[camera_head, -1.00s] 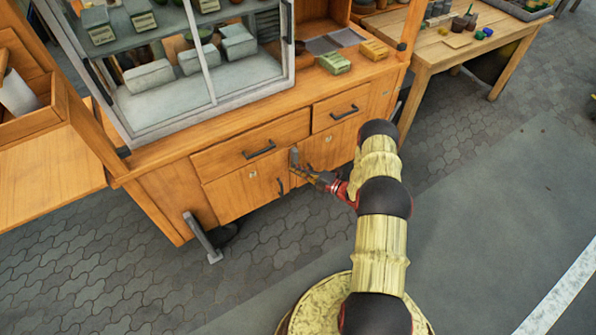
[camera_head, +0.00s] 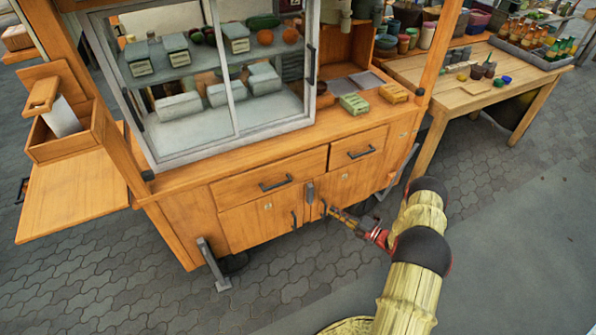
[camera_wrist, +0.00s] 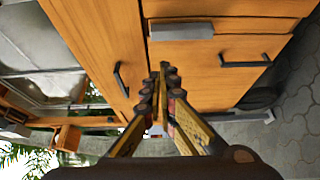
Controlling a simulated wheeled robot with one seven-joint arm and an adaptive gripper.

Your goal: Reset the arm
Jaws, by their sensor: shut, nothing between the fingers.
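My gripper (camera_head: 332,210) is in front of the orange wooden cart's lower cabinet (camera_head: 250,222), close to its door handles. Its fingers are shut and empty. In the wrist view my gripper (camera_wrist: 165,70) shows with its yellow fingers together, pointing at the cabinet front. A gap shows between the fingers' rear parts. I cannot tell from the head view how far the tips stand from the wood.
A wooden table (camera_head: 440,75) stands at the right. Open paving (camera_head: 530,180) lies at the right.

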